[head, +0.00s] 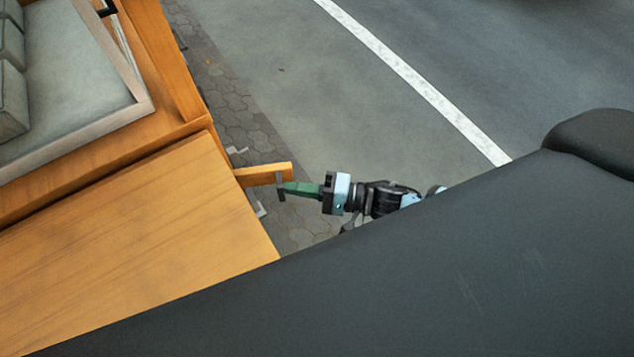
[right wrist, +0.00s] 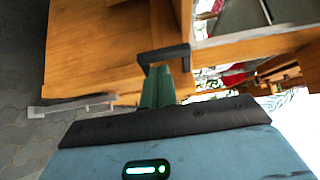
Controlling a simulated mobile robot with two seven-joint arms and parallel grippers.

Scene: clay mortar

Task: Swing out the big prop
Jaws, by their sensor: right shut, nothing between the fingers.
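A wooden bar (head: 262,174), which looks like the big prop, sticks out to the right from under the edge of the wooden counter (head: 140,235) in the head view. A dark bracket-shaped handle (head: 280,187) is near its outer end; it also shows in the right wrist view (right wrist: 165,53). My right gripper (head: 290,188), with green fingers, is shut and empty, its tips at the handle. In the right wrist view the green fingers (right wrist: 160,85) reach up to the handle; I cannot tell whether they touch it. My left gripper is not in view.
A light grey bar (right wrist: 70,107) juts out below the woodwork in the right wrist view. A framed grey surface (head: 75,75) with cushions is at upper left. Paving and open road with a white line (head: 420,85) lie to the right, clear.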

